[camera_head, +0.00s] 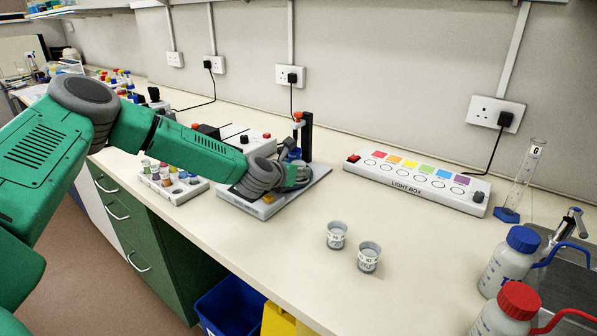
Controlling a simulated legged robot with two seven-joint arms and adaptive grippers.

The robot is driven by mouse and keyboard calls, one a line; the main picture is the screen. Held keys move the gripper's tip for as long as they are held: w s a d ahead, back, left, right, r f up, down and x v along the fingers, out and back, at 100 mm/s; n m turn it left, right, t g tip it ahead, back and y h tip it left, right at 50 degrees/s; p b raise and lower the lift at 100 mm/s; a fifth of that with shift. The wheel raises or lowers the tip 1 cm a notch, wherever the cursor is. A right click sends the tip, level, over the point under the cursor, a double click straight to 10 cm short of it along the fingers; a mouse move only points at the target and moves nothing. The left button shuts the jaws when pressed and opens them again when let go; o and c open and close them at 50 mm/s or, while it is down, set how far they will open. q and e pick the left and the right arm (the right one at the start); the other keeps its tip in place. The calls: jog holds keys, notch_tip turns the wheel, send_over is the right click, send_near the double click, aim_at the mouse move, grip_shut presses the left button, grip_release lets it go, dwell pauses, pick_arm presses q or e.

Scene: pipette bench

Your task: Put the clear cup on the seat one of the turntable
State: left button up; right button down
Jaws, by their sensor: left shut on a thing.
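Two clear cups with printed marks stand upright on the bench, one cup (337,236) just left of and behind the other cup (369,257). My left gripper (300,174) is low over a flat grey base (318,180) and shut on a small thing. The wrist and fingers hide most of that thing, so I cannot tell whether it is a clear cup. My right gripper is not in view.
A white rack of coloured vials (172,182) is left of the base. A light box (415,184) lies along the wall, with a measuring cylinder (522,180) to its right. Blue-capped (508,260) and red-capped (508,312) bottles stand at front right. The bench around the cups is clear.

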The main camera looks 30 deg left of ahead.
pick_arm(q)
jog(key=o, duration=1.1)
jog(key=shift+a, duration=0.15)
jog(key=shift+s+d+r, duration=0.15)
jog(key=shift+d, duration=0.35)
jog(key=shift+s+r, duration=0.15)
jog(key=shift+s, duration=0.2)
jog(key=v, duration=1)
jog(key=shift+s+a, duration=0.15)
jog(key=shift+a, duration=0.1)
jog(key=shift+s+d+r, duration=0.1)
jog(key=shift+s+d, duration=0.05)
jog(key=shift+s, duration=0.1)
jog(key=shift+s+d, duration=0.1)
jog(key=shift+d, duration=0.05)
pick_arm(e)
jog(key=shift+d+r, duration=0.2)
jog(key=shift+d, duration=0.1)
pick_arm(q)
jog(key=shift+a, duration=0.25)
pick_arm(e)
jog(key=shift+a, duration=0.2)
